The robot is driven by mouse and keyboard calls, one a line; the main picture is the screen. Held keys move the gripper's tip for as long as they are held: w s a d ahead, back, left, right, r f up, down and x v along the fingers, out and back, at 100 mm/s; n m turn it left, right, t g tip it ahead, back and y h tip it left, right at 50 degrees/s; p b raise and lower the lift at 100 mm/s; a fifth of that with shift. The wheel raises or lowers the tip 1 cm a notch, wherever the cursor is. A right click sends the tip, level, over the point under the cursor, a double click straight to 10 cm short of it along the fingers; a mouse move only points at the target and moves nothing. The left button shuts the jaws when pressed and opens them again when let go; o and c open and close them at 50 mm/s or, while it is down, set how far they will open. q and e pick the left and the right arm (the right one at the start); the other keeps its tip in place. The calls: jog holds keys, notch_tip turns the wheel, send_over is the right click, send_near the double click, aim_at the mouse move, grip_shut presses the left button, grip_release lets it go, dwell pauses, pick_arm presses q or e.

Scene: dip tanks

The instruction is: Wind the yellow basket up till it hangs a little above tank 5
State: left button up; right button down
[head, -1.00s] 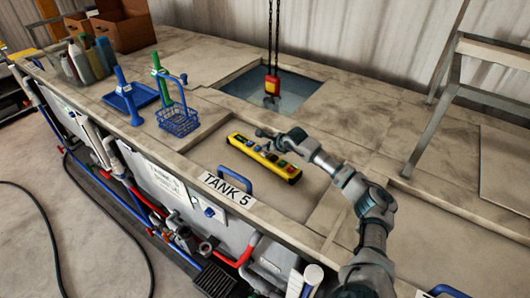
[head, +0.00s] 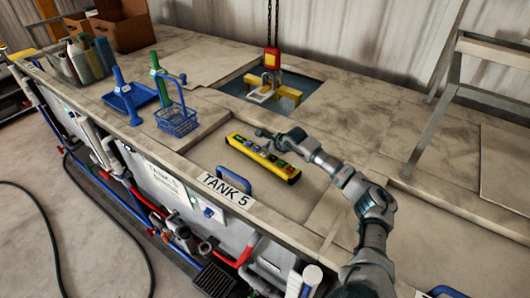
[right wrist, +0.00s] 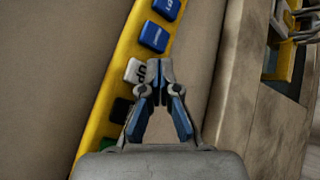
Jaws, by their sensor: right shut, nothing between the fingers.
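The yellow basket (head: 288,93) hangs from the hoist's red hook block (head: 273,59) at the open tank (head: 232,87). Its upper yellow frame and pale hanger show at the opening; its lower part is hidden. Part of it also shows at the right wrist view's right edge (right wrist: 283,66). The yellow pendant (head: 262,158) lies on the top behind the TANK 5 label (head: 227,188). My right gripper (right wrist: 160,68) is shut and empty, its tips at the right edge of the white UP button (right wrist: 136,73); contact is unclear. My left gripper is out of view.
A small blue basket (head: 177,120), a blue tray (head: 129,97) and a green-handled tool (head: 157,73) stand left of the pendant. Bottles (head: 84,59) and cardboard boxes (head: 122,25) are at the far left. A grey metal frame (head: 445,90) stands at the right.

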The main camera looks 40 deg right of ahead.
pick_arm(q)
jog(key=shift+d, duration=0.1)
pick_arm(e)
jog(key=shift+d+f, duration=0.1)
jog(key=shift+d, duration=0.05)
jog(key=shift+d+f, duration=0.1)
jog(key=shift+d, duration=0.15)
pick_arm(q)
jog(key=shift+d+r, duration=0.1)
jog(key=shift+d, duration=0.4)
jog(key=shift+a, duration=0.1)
pick_arm(e)
jog(key=shift+a, duration=0.2)
pick_arm(q)
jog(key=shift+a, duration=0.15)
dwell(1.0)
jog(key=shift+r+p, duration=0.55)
jog(key=shift+p, duration=0.05)
pick_arm(e)
jog(key=shift+a+r, duration=0.25)
jog(key=shift+r, duration=0.3)
jog(key=shift+a+r, duration=0.2)
jog(key=shift+r, duration=0.3)
